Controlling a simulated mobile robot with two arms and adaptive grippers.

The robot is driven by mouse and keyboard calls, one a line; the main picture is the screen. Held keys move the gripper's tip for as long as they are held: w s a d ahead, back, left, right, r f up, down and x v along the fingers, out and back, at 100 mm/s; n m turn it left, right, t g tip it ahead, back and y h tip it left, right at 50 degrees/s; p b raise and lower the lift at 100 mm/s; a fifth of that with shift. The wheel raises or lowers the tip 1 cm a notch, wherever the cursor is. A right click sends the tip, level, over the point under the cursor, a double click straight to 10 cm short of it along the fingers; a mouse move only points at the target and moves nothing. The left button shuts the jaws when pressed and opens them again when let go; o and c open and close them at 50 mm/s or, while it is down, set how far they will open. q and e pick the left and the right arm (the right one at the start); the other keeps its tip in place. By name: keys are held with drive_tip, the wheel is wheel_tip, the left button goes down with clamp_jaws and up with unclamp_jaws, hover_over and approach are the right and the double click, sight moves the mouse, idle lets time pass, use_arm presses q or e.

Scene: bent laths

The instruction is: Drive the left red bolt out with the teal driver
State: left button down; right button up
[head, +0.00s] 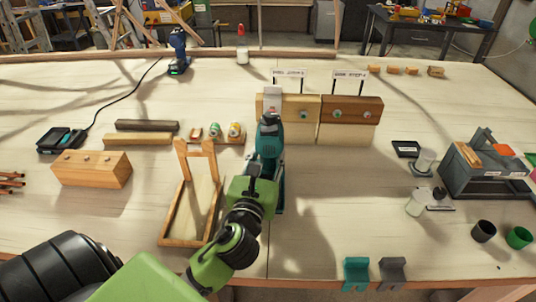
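The teal driver (269,142) is upright in the middle of the table, its head in front of the left, pale wooden block (296,106). My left gripper (264,186), on the green arm from the lower left, is at the driver's handle and appears closed around it; the fingers are partly hidden. A small reddish spot (271,107) shows below a light plate on the pale block, just above the driver's head. I cannot tell whether it is the red bolt or whether the driver touches it. Greyish-teal bolt heads (304,114) show farther right. My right gripper is out of view.
A dark wooden block (352,108) adjoins the pale one. A wooden frame (184,236) stands left of the arm. Teal (355,273) and grey (392,272) holders sit at the front edge. A blue drill (178,52) stands behind.

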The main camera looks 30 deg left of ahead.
use_arm(q)
drive_tip(key=shift+w+a+f+b, duration=0.1)
drive_tip(key=shift+w+f+b, duration=0.05)
drive_tip(key=shift+f+b, duration=0.5)
drive_tip(key=shift+w+a+f+b, duration=0.1)
drive_tip(key=shift+w+f+b, duration=0.05)
drive_tip(key=shift+f+b, duration=0.45)
drive_tip(key=shift+w+r, duration=0.2)
drive_tip(key=shift+r, duration=0.05)
drive_tip(key=shift+w+a+p, duration=0.25)
drive_tip(key=shift+w+p, duration=0.05)
drive_tip(key=shift+p, duration=0.1)
drive_tip(key=shift+w+a+f, duration=0.2)
drive_tip(key=shift+w+a, duration=0.15)
drive_tip(key=shift+w, duration=0.2)
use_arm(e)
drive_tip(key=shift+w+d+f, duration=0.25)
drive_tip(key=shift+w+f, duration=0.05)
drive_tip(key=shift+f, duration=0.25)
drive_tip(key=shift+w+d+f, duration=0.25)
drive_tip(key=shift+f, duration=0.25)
use_arm(q)
drive_tip(key=shift+w+a+p, duration=0.15)
drive_tip(key=shift+w+p, duration=0.1)
drive_tip(key=shift+p, duration=0.1)
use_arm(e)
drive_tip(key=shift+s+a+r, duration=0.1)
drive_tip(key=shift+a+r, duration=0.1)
